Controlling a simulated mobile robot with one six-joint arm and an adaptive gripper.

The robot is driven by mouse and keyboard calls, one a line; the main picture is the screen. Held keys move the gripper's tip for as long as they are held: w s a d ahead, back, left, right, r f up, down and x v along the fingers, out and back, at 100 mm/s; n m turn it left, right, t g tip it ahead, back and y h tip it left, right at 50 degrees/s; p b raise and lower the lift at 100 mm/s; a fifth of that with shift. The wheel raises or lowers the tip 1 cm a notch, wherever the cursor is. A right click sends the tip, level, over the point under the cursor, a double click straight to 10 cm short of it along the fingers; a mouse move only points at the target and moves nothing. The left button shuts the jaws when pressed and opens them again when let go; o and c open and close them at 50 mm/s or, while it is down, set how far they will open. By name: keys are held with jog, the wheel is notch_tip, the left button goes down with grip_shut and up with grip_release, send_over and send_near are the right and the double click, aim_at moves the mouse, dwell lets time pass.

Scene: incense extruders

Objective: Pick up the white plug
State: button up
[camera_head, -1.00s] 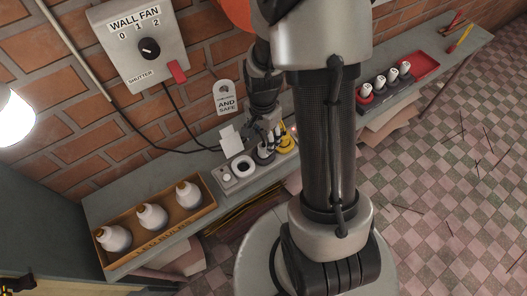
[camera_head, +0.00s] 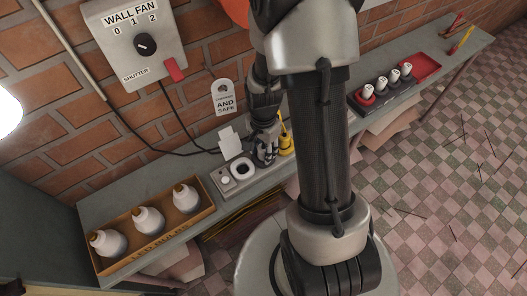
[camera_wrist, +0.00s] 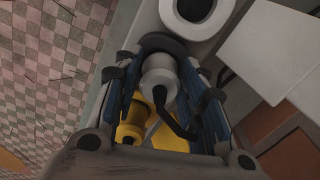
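In the wrist view the white plug (camera_wrist: 158,78) sits between my gripper's two blue-padded fingers (camera_wrist: 160,65). Its black cord bends off to the right, and a dark round socket lies at its far end. The fingers straddle the plug, with narrow gaps that look open on both sides. In the head view my gripper (camera_head: 265,152) is low over the socket strip (camera_head: 233,188), just left of the yellow plug (camera_head: 286,146). There my gripper and arm hide the white plug.
A white round socket (camera_head: 243,169) and an upright white flap (camera_head: 230,142) are close on the left. A yellow part (camera_wrist: 135,130) lies beside the plug.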

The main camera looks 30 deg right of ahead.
jog(key=c, duration=0.7)
